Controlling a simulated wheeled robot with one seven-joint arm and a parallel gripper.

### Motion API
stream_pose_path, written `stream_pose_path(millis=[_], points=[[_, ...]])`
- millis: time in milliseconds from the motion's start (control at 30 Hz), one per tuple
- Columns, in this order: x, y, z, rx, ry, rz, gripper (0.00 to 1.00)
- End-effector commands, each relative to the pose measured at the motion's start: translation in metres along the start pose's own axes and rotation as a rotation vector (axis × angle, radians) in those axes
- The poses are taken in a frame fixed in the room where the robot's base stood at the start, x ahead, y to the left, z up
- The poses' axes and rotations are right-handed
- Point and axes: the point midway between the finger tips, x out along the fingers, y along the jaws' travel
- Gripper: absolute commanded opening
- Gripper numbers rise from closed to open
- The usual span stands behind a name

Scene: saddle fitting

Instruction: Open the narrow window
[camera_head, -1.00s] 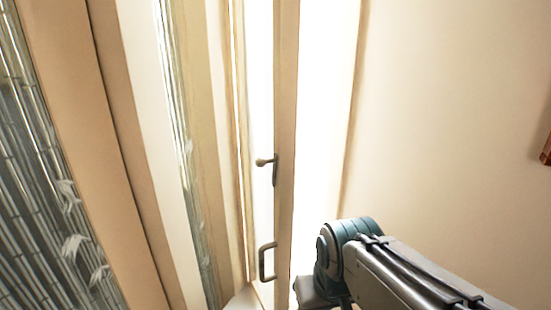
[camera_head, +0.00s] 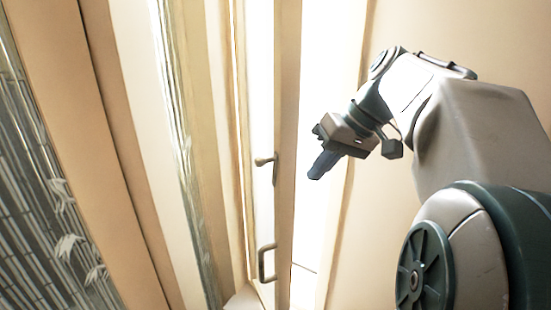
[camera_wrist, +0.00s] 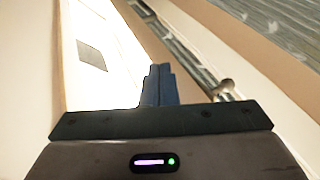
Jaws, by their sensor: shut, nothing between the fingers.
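The narrow window is a tall pale frame (camera_head: 287,110) with bright panes on both sides of its upright, in the middle of the head view. A small lever handle (camera_head: 265,161) sits on its left face, with a D-shaped pull (camera_head: 263,263) below it. My gripper (camera_head: 318,174) is to the right of the upright, in front of the bright area. It is shut and empty, and in the picture it is apart from both handles. In the wrist view its blue fingers (camera_wrist: 158,86) are together, with a rounded handle (camera_wrist: 226,87) to their right.
A bamboo-patterned panel (camera_head: 45,190) in a tan frame stands at the left, and a narrower patterned strip (camera_head: 178,120) is nearer the window. A plain beige wall (camera_head: 440,30) is at the right, behind my arm.

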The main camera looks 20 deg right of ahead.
Motion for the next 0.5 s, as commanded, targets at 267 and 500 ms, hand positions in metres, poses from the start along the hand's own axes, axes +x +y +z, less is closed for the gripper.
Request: stream_pose_path(millis=[267, 500], points=[[-0.068, 0.018, -0.025, -0.111, 0.077, -0.058, 0.00], [-0.062, 0.017, -0.028, -0.136, 0.084, -0.068, 0.00]])
